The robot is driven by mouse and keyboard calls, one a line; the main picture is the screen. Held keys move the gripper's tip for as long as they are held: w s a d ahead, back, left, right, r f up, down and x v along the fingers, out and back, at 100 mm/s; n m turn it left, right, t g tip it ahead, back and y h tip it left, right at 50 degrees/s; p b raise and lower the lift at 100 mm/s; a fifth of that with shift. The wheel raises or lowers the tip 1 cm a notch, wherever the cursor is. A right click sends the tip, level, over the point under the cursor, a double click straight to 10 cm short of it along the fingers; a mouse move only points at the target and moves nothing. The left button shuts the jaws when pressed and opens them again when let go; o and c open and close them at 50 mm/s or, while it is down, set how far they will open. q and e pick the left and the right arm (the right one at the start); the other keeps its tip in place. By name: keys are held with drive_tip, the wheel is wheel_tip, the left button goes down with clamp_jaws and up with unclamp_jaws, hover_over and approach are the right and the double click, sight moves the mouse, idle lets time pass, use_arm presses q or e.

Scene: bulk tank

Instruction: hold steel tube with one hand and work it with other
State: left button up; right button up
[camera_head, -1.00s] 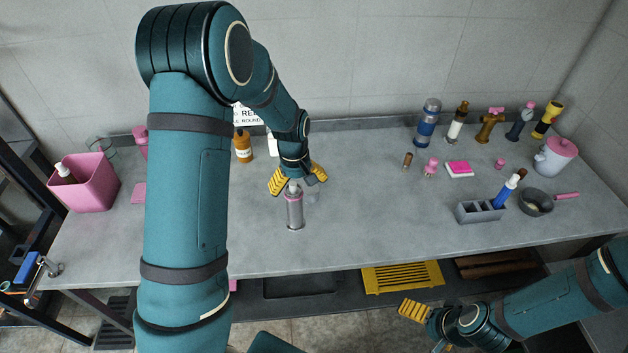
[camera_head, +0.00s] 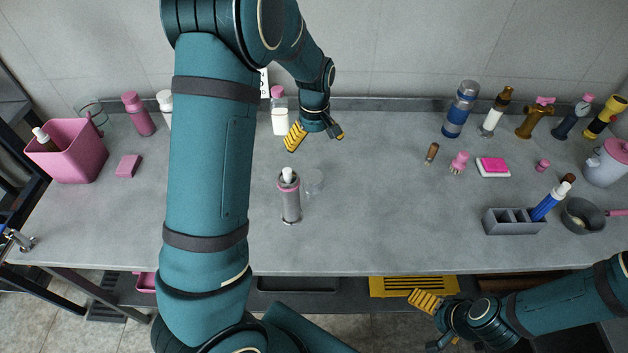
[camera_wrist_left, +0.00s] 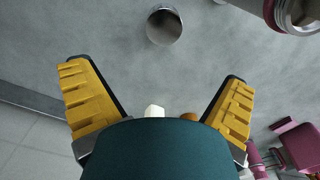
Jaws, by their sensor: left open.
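A steel tube (camera_head: 291,203) with a pink ring near its top stands upright on the grey bench, a white piece sticking out of its top. Its open end and ring also show in the top right corner of the left wrist view (camera_wrist_left: 297,14).
A pink bin (camera_head: 72,160) and pink block (camera_head: 128,166) are at left. A white bottle (camera_head: 279,115) stands behind the tube. A grey divided holder (camera_head: 513,221), pan (camera_head: 580,216) and several bottles are at right.

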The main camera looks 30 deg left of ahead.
sight(313, 176)
use_arm(q)
drive_tip(key=shift+f, duration=0.15)
wheel_tip(313, 176, down, 8)
drive_tip(key=shift+f+b, duration=0.25)
drive_tip(key=shift+b, duration=0.55)
drive_tip(key=f, duration=0.2)
drive_tip(key=f+b, duration=0.1)
drive_tip(key=f, duration=0.1)
drive_tip(key=shift+s+f, duration=0.1)
drive_tip(key=shift+s, duration=0.25)
drive_tip(key=shift+w+f, duration=0.1)
drive_tip(key=shift+f, duration=0.4)
drive_tip(key=c, duration=1.2)
